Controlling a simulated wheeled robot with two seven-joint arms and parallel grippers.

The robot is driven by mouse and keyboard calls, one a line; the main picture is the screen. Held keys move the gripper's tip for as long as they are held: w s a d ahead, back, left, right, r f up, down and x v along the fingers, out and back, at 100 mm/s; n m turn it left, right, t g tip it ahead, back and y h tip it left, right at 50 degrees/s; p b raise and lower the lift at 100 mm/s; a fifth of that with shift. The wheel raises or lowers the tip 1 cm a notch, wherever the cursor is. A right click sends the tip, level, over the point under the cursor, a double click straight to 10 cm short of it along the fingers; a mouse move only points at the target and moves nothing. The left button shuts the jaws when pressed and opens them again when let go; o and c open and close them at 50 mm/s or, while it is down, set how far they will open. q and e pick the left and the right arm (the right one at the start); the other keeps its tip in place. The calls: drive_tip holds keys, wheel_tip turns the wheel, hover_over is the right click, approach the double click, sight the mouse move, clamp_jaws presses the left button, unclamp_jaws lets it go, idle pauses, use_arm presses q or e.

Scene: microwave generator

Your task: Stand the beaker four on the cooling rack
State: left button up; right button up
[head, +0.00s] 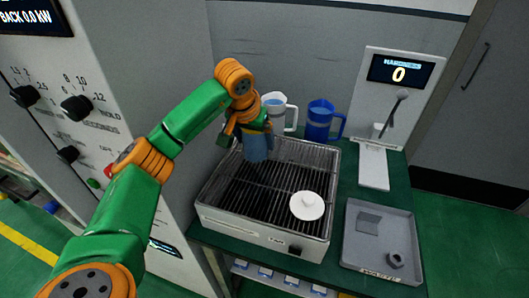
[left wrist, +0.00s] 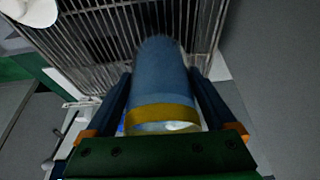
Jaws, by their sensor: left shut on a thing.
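My left gripper (head: 252,130) is shut on a blue beaker (head: 257,148) and holds it upright over the back left part of the cooling rack (head: 262,180). In the left wrist view the beaker (left wrist: 163,85) sits between the two fingers, with a yellow band near the gripper. The rack's dark bars (left wrist: 100,40) show beyond it. I cannot tell whether the beaker's base touches the bars. A number on the beaker is not readable. My right gripper is not in view.
A white lid-like disc with a knob (head: 307,205) lies on the rack's front right. A white jug (head: 275,110) and a blue jug (head: 320,120) stand behind the rack. A grey waste tray (head: 380,242) and a display stand (head: 396,85) are to the right. A control panel (head: 90,100) rises at left.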

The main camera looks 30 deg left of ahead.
sight(254, 150)
use_arm(q)
drive_tip(key=shift+s+f, duration=0.55)
drive_tip(key=shift+f, duration=0.2)
drive_tip(key=shift+s+p+x, duration=0.25)
drive_tip(key=shift+p+x, duration=0.1)
drive_tip(key=shift+x, duration=0.85)
drive_tip(key=shift+w+f, duration=0.35)
drive_tip(key=shift+w, duration=0.1)
drive_tip(key=o, duration=1.6)
drive_tip(key=shift+s+d, duration=0.1)
drive_tip(key=shift+c, duration=0.2)
drive_tip(key=shift+s+r, duration=0.15)
drive_tip(key=shift+s, duration=0.05)
drive_tip(key=shift+s+r, duration=0.15)
drive_tip(key=shift+r, duration=0.4)
drive_tip(key=b+v, duration=0.1)
drive_tip(key=v, duration=0.9)
drive_tip(key=shift+s+d+r, duration=0.15)
drive_tip(key=shift+r, duration=0.25)
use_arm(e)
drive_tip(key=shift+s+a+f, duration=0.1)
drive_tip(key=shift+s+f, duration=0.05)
